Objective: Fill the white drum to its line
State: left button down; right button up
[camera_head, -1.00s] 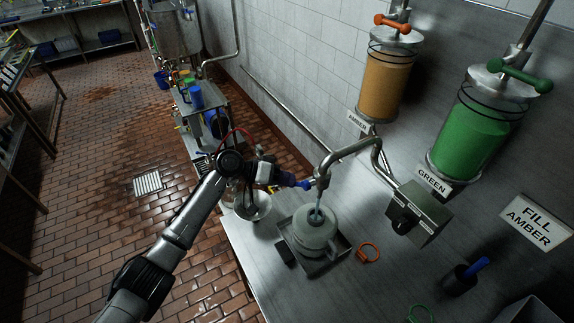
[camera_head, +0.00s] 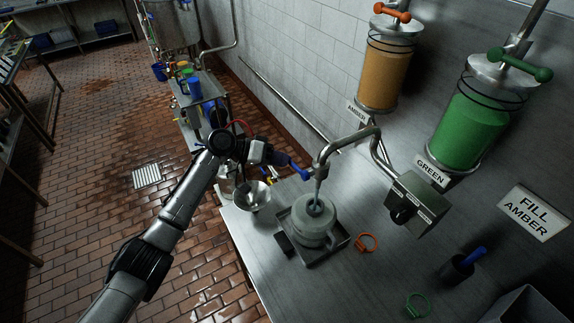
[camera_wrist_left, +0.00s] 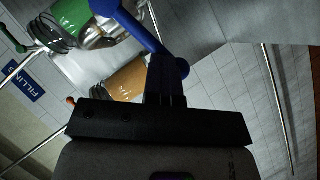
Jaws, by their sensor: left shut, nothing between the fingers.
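The pale drum (camera_head: 313,228) stands upright on a dark square tray (camera_head: 283,241) under the curved metal spout (camera_head: 347,140). A pale grey streak (camera_head: 317,190) runs from the spout's mouth into the drum's top opening. A fill line on the drum cannot be made out. A blue lever (camera_head: 297,168) sticks out from the spout towards my left gripper (camera_head: 282,159). My left gripper is shut and empty, with its fingertips at the lever. In the left wrist view, the blue lever (camera_wrist_left: 150,32) crosses just beyond the dark fingers (camera_wrist_left: 165,82); contact cannot be told.
A steel funnel or bowl (camera_head: 252,197) stands left of the tray. An orange ring (camera_head: 367,242) and a green ring (camera_head: 417,304) lie on the bench. Amber (camera_head: 385,75) and green (camera_head: 468,130) tanks hang on the wall beside a "FILL AMBER" sign (camera_head: 534,213).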

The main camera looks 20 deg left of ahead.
pick_arm(q)
jog(key=b+v, duration=0.2)
jog(key=v, duration=0.8)
jog(key=shift+r, duration=0.4)
jog(key=shift+s+a, duration=0.1)
jog(key=shift+a, duration=0.05)
dwell(0.7)
dwell(0.3)
